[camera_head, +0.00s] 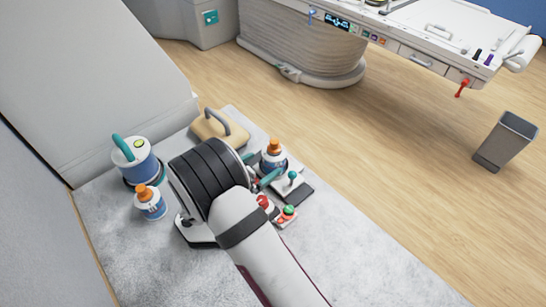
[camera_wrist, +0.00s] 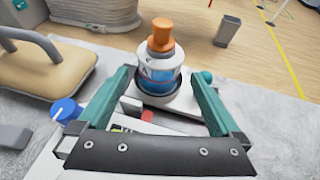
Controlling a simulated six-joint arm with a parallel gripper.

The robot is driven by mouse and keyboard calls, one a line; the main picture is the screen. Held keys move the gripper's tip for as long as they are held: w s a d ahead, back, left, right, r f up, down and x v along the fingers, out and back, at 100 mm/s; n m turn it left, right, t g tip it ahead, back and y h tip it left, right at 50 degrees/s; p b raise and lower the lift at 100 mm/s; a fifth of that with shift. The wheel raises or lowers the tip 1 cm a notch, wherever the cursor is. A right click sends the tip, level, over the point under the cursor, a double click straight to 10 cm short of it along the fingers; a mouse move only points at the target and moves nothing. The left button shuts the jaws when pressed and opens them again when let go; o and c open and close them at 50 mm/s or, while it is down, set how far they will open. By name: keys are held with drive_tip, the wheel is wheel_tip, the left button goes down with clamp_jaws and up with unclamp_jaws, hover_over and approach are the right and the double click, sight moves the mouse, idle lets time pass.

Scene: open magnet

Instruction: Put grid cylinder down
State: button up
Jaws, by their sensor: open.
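A white and blue cylinder with an orange cap (camera_wrist: 160,68) stands upright, its base in a dark ring on a pale plate (camera_wrist: 182,122). It also shows in the head view (camera_head: 273,160). It is the likely grid cylinder, but I cannot make out a grid on it. My gripper (camera_wrist: 160,78) is open, with its teal fingers spread to either side of the cylinder. Gaps show between the fingers and its sides in the wrist view. In the head view my gripper (camera_head: 266,169) is partly hidden by my wrist.
A similar orange-capped cylinder (camera_head: 151,204) and a larger blue and white canister (camera_head: 138,163) stand on the left. A tan block with a grey handle (camera_wrist: 40,68) is close on the left. A teal-knobbed lever (camera_head: 291,178) and red and green buttons (camera_head: 289,212) are nearby.

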drive_tip(key=shift+v, duration=1.05)
drive_tip(key=s+d+r+m+g+h, duration=0.1)
drive_tip(key=s+d+r+m+g, duration=0.45)
drive_tip(key=d+m, duration=0.4)
drive_tip(key=s+d+r+m+g+h, duration=0.1)
drive_tip(key=s+d+r+m+g, duration=0.35)
drive_tip(key=s+d+m, duration=0.45)
drive_tip(key=s+d+r+m+g+y, duration=0.1)
drive_tip(key=s+r+m+g+y, duration=0.2)
drive_tip(key=s+m+y, duration=0.55)
drive_tip(key=s+a+m+t+y, duration=0.1)
drive_tip(key=s+a+m+y, duration=0.1)
drive_tip(key=s+a+m, duration=0.3)
drive_tip(key=s+m, duration=0.3)
drive_tip(key=s, duration=0.1)
drive_tip(key=shift+a+r, duration=0.2)
drive_tip(key=shift+a, duration=0.1)
